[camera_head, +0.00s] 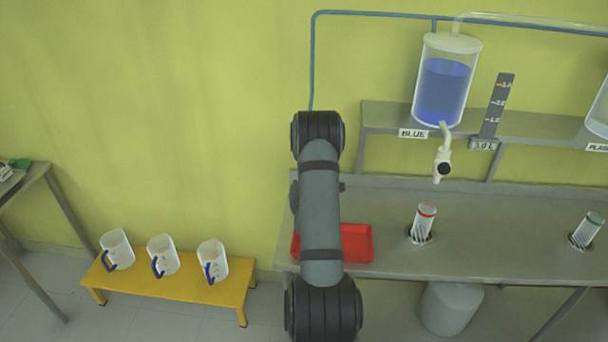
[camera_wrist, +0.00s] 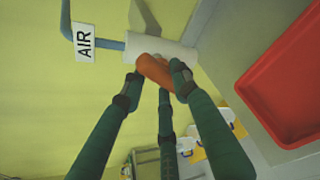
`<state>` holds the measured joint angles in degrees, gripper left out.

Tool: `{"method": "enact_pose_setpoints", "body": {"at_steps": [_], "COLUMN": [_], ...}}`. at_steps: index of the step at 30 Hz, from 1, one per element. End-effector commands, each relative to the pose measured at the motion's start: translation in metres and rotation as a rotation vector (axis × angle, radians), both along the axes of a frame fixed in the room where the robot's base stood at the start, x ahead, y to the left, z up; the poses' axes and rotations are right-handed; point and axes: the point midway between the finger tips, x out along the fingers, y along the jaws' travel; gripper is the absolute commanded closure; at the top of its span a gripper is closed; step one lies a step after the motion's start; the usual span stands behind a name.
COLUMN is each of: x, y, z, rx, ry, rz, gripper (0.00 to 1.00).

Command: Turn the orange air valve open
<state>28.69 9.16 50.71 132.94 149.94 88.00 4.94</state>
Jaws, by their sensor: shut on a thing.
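The orange air valve handle (camera_wrist: 155,69) shows in the wrist view, beside a white cylindrical valve body (camera_wrist: 165,50) on a blue pipe (camera_wrist: 110,43). A white "AIR" label (camera_wrist: 85,43) hangs on the pipe. My gripper (camera_wrist: 155,82) has its green fingers around the orange handle, shut on it, with fingertips on both sides. The handle lies slanted across the view, and its ends are partly covered by the fingertips. In the head view my arm hides the valve and the gripper.
A red tray (camera_head: 357,243) lies on the grey bench (camera_head: 490,215); it also shows close by on the right of the wrist view (camera_wrist: 290,85). A yellow stand (camera_head: 185,284) with white jugs is at lower left. A blue liquid tank (camera_head: 445,85) stands on the shelf.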

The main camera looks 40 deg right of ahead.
Motion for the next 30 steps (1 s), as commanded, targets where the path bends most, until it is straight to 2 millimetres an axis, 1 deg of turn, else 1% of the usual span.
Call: {"method": "enact_pose_setpoints", "body": {"at_steps": [1,9,15,22,30], "x": [0.0030,0.0046,0.0050,0.0053,0.0059], "y": [0.0010,0.0022,0.0027,0.0026,0.0025], "z": [0.0066,0.0057,0.0048,0.0029,0.0015], "rx": [-0.036,-0.200,-0.291,-0.353,-0.379], "ry": [0.023,0.186,0.277,0.338,0.360], "rz": [0.002,0.001,0.002,0.002,0.002], "gripper": [0.97,0.97,0.97,0.97,0.97]}}
